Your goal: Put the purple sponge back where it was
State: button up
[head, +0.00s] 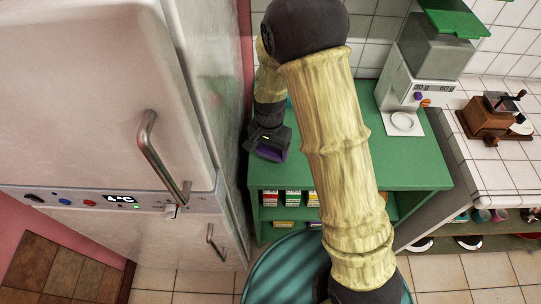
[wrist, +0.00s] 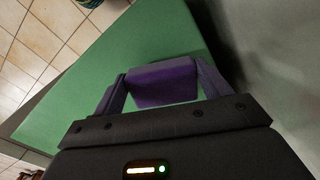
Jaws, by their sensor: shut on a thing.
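The purple sponge (wrist: 163,83) is a small block between the two fingers of my gripper (wrist: 163,90) in the wrist view. My gripper is shut on it. In the head view my gripper (head: 268,148) is over the left end of the green shelf top (head: 285,178), and the purple sponge (head: 270,154) shows at its tip. The green top (wrist: 75,90) lies below the sponge in the wrist view. I cannot tell whether the sponge touches it.
A white fridge (head: 100,90) stands close left of the shelf. A grey and white machine with a green lid (head: 415,90) stands on the right of the top. Small boxes (head: 290,198) sit on the shelf below. My arm hides the middle of the top.

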aim_at(270, 157)
notch_tip(270, 157, down, 4)
jog(key=shift+r, duration=0.1)
jog(key=shift+s, duration=0.1)
dwell(0.3)
jog(key=o, duration=1)
jog(key=shift+c, duration=0.2)
